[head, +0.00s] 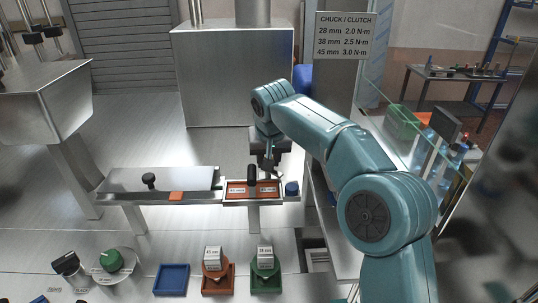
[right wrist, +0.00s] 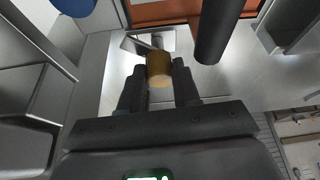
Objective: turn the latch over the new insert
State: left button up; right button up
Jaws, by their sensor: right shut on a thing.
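The rust-red insert (head: 237,185) sits in the metal tray at the middle of the head view, with small white labels and a black upright handle (head: 252,174) on it. In the right wrist view a strip of the insert (right wrist: 165,13) shows at the top, with the black handle (right wrist: 219,28) beside it. The latch (right wrist: 130,45) appears as a thin metal plate with a brass-coloured knob (right wrist: 158,70). My right gripper (right wrist: 158,82) is shut on that knob, at the insert's near edge in this view. My right gripper (head: 269,168) hides the latch in the head view. My left gripper is not seen.
A blue round cap (head: 291,188) is right of the insert. In front stand a blue tray (head: 172,279), a brown holder (head: 217,279) and a green holder (head: 265,279).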

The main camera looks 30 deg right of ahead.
jog(key=m+p, duration=0.1)
jog(key=m, duration=0.1)
jog(key=m+g+h+p, duration=0.1)
jog(key=m, duration=0.1)
jog(key=m+h+p, duration=0.1)
jog(key=m, duration=0.1)
jog(key=shift+w+a+r, duration=0.1)
jog(key=shift+w+r, duration=0.1)
jog(key=shift+r, duration=0.1)
jog(key=shift+f+m+g+h+p, duration=0.1)
jog(key=shift+m+g+h+p, duration=0.4)
jog(key=shift+m, duration=1.4)
jog(key=shift+g, duration=0.4)
jog(key=o, duration=1.1)
jog(key=shift+f, duration=0.1)
jog(key=shift+c, duration=0.2)
jog(key=w+v, duration=0.1)
jog(key=v, duration=0.6)
jog(key=shift+s+r, duration=0.3)
jog(key=shift+s, duration=0.25)
